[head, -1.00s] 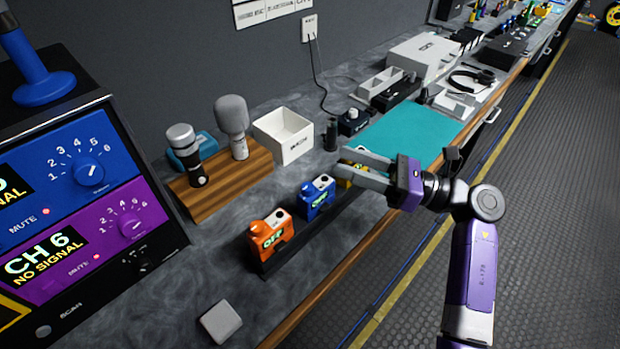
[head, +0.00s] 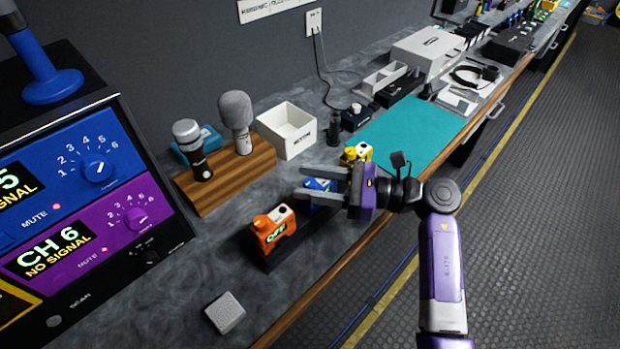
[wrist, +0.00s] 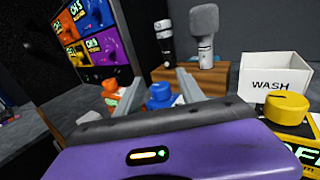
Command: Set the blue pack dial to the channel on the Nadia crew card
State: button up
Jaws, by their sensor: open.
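The blue pack (head: 319,187) stands in the black rack between the orange pack (head: 273,229) and the yellow pack (head: 356,153). My gripper (head: 304,182) is open, with its two fingers reaching over and partly hiding the blue pack in the head view. In the wrist view the blue pack's dial (wrist: 160,92) shows beyond the purple gripper body, between the two grey fingers. I cannot tell whether a finger touches it. No Nadia crew card can be made out in these frames.
The receiver (head: 75,215) with blue and purple panels stands at left; the purple panel reads CH 6. Two microphones (head: 237,115) stand on a wooden block (head: 225,180) behind the packs. A white WASH box (head: 289,130) and teal mat (head: 415,128) lie beyond.

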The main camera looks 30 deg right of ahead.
grip_shut()
jog(key=shift+a+m+t+h, duration=0.1)
jog(key=shift+m+t+h, duration=0.2)
jog(key=shift+t, duration=0.1)
